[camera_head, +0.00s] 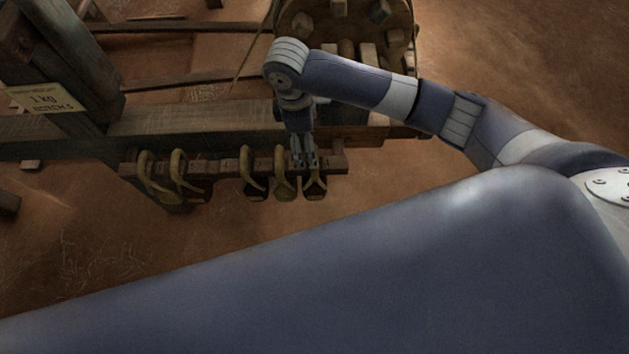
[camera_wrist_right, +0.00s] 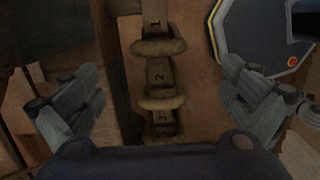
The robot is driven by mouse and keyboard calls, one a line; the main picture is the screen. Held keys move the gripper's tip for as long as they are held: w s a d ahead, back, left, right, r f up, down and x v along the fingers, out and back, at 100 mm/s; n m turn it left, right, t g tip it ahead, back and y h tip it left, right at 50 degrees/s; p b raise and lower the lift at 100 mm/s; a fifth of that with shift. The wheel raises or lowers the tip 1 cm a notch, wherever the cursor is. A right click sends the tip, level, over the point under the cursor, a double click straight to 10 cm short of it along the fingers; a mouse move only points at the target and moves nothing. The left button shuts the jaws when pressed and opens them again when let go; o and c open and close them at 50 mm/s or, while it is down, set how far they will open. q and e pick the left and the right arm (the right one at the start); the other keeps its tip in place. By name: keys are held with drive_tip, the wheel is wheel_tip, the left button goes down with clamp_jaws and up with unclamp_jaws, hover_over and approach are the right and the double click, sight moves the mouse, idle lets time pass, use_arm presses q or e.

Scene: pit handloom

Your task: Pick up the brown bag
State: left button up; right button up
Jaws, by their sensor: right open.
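Several dark bags with yellowish loop handles hang in a row from a wooden rail (camera_head: 225,168) in the head view; I cannot tell for sure which is the brown one. One bag (camera_head: 285,190) and another bag (camera_head: 316,188) hang at the right end. My right gripper (camera_head: 303,163) points down over this end. In the right wrist view its fingers are spread apart (camera_wrist_right: 162,105) with nothing clamped. Thick loops cross between and ahead of them: a loop by the number 1 (camera_wrist_right: 158,47) and a loop by the number 2 (camera_wrist_right: 161,100). My left gripper is out of sight.
A wooden loom beam (camera_head: 200,122) runs behind the rail. A post with a paper sign (camera_head: 43,99) stands at the left, and a round pegged wooden part (camera_head: 345,25) at the top. Bare earthen floor (camera_head: 90,235) lies in front of the rail.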

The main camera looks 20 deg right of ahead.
drive_tip(key=f, duration=0.3)
drive_tip(key=d+f, duration=0.1)
drive_tip(key=f, duration=0.6)
drive_tip(key=shift+s+d+f, duration=0.2)
drive_tip(key=shift+d+f, duration=0.1)
drive_tip(key=shift+d, duration=0.1)
drive_tip(key=shift+c, duration=0.2)
drive_tip(key=c, duration=2)
drive_tip(key=shift+r, duration=0.1)
drive_tip(key=shift+c, duration=0.2)
